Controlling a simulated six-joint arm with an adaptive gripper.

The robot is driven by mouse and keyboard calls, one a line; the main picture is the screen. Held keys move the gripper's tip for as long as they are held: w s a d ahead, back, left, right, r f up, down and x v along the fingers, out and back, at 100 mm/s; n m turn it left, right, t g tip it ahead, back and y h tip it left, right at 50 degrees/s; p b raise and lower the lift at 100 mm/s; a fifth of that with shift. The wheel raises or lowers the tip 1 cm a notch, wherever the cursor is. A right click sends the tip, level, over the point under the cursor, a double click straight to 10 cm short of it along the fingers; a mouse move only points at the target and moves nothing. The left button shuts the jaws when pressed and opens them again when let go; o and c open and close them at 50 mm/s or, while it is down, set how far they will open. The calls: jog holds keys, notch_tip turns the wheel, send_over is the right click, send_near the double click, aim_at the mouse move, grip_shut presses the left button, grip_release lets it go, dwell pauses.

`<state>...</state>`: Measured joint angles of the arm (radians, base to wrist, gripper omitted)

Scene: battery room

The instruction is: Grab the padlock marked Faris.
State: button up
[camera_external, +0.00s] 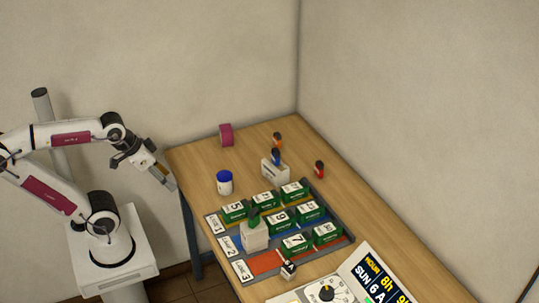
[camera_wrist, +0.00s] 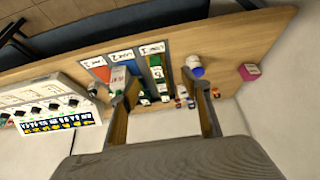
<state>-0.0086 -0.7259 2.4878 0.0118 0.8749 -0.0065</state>
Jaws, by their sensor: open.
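Three small dark-topped items that look like padlocks are at the back of the table in the external view: an orange one (camera_external: 277,140), a blue one (camera_external: 275,156) at the white box, and a red one (camera_external: 319,169). No name is legible on them, so I cannot tell which is marked Faris. My gripper (camera_external: 168,181) is open and empty, left of the table's back left corner and well apart from them. In the wrist view my gripper (camera_wrist: 165,105) has its fingers spread, with small blurred items beyond them.
A board with lined rows (camera_external: 265,263) holds several green numbered blocks and a white green-topped object (camera_external: 254,236). A dark sign (camera_external: 381,280) is at front right.

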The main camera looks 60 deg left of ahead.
jog(key=w+a+t+y, duration=0.1)
jog(key=w+a, duration=0.4)
jog(key=w, duration=0.5)
jog(key=w+a+n+t+y, duration=0.1)
jog(key=w+a+t, duration=0.1)
jog(key=w+a, duration=0.65)
jog(key=w+a+t+y, duration=0.1)
jog(key=w+a, duration=0.2)
jog(key=w, duration=1)
jog(key=w+a+f+t, duration=0.2)
jog(key=w+a+f, duration=0.5)
jog(key=w, duration=0.3)
jog(key=t+h, duration=0.2)
send_near(275, 139)
jog(key=x, duration=0.3)
jog(key=shift+w+a, duration=0.15)
jog(key=shift+a, duration=0.1)
jog(key=shift+m, duration=0.3)
jog(key=shift+w, duration=0.1)
jog(key=shift+x, duration=1.25)
jog(key=shift+w, duration=0.1)
jog(key=shift+d+x, duration=0.2)
jog(key=shift+x, duration=2.3)
